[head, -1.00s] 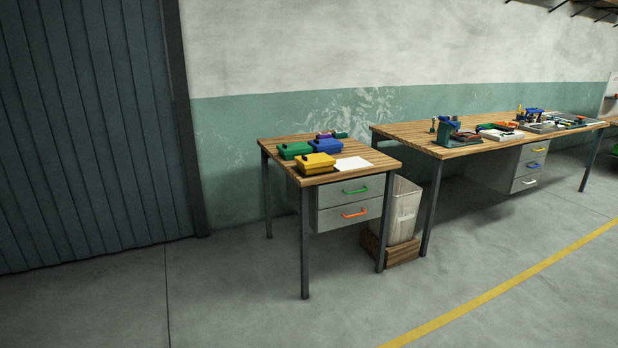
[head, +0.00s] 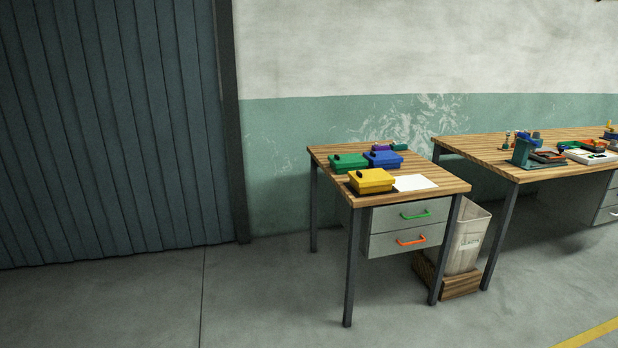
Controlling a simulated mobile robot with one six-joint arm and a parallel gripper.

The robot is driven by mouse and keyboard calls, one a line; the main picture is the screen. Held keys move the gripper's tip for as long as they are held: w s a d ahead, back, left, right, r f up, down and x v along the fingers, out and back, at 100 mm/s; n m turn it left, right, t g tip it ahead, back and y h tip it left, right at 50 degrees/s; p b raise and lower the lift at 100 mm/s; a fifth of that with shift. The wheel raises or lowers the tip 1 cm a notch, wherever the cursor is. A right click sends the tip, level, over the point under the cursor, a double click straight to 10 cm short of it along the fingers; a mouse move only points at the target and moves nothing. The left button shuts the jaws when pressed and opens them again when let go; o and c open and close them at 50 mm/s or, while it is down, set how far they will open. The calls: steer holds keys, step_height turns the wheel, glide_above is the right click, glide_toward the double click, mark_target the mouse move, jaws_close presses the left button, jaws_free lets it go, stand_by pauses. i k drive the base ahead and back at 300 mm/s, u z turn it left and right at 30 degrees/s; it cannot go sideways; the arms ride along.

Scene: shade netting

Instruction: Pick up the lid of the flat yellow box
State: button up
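The flat yellow box (head: 372,182) sits near the front left edge of the small wooden-topped table (head: 438,187). Its yellow lid (head: 371,175) is on it, with a small dark handle on top. A green box (head: 349,163) and a blue box (head: 383,159) stand just behind it. My gripper is not in view.
A white sheet (head: 415,183) lies right of the yellow box. Purple and green items are at the table's back. A bin (head: 468,240) stands beside the table's right side. A longer workbench (head: 500,160) with tools is at right. The floor in front (head: 270,300) is clear.

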mark_target(377, 176)
steer(key=u, duration=0.35)
steer(key=i, duration=0.8)
steer(key=u, duration=0.45)
steer(key=i, duration=0.75)
steer(key=u, duration=0.2)
